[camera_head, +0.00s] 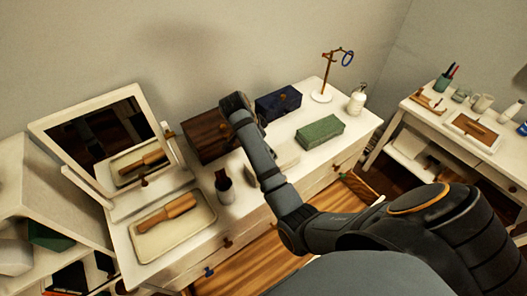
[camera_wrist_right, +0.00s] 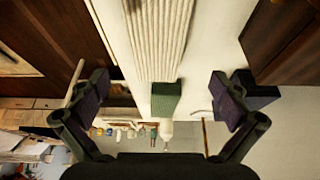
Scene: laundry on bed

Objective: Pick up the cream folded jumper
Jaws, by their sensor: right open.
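The cream folded jumper (camera_head: 288,155) lies on the white dresser top, partly hidden behind my right arm in the head view. In the right wrist view the ribbed cream jumper (camera_wrist_right: 158,40) runs down from the top edge, in line with the space between the fingers. My right gripper (camera_wrist_right: 161,88) is open, with one finger to each side of the picture and nothing visibly held. In the head view the end of my right arm (camera_head: 236,104) is over the dresser, beside the brown wooden box. My left gripper is not in view.
A green box (camera_head: 320,131) lies just right of the jumper. A brown wooden box (camera_head: 208,137) and a blue box (camera_head: 278,103) stand behind it. A hook stand (camera_head: 322,97) and white bottle (camera_head: 356,101) are right.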

